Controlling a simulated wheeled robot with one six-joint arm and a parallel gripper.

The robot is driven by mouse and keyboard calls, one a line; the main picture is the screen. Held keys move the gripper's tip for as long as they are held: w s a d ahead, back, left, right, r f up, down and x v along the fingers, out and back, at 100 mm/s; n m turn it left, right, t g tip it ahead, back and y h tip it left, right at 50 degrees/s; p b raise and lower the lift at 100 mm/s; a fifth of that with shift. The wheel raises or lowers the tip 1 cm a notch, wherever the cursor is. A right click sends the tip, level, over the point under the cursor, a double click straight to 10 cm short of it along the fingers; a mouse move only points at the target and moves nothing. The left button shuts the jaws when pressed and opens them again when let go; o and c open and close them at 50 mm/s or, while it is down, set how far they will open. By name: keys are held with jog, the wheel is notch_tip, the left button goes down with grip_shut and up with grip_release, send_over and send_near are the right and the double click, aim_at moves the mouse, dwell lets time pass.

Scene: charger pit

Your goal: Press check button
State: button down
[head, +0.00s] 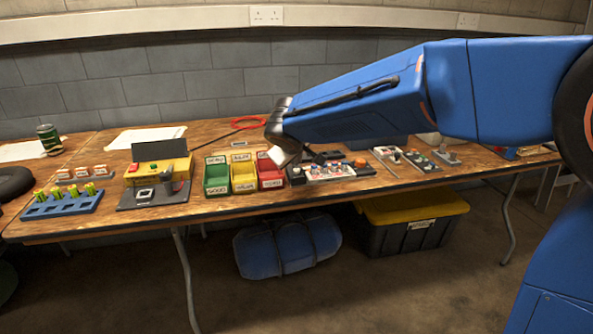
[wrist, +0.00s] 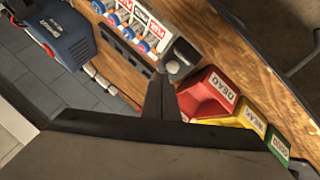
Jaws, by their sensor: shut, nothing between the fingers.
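A dark box with a round pale grey button (wrist: 173,66) stands between the red bin and the charging board in the wrist view. In the head view the dark box (head: 295,174) is small, just right of the red bin. I take this to be the check button, but I can read no label on it. My gripper (wrist: 161,76) is shut and empty, its dark fingertips close beside the box in the picture. I cannot tell the gap or whether they touch.
A red bin marked DEAD (wrist: 208,95), a yellow bin marked WEAK (wrist: 237,112) and a green bin (wrist: 279,148) stand in a row. The charging board (head: 328,171) lies to their right in the head view. A yellow device (head: 158,168) and a blue battery rack (head: 62,207) stand left.

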aim_at(296, 175)
jog(key=shift+f, duration=0.3)
jog(key=shift+f, duration=0.4)
dwell(0.7)
jog(key=shift+r, duration=0.85)
jog(key=shift+r, duration=2.5)
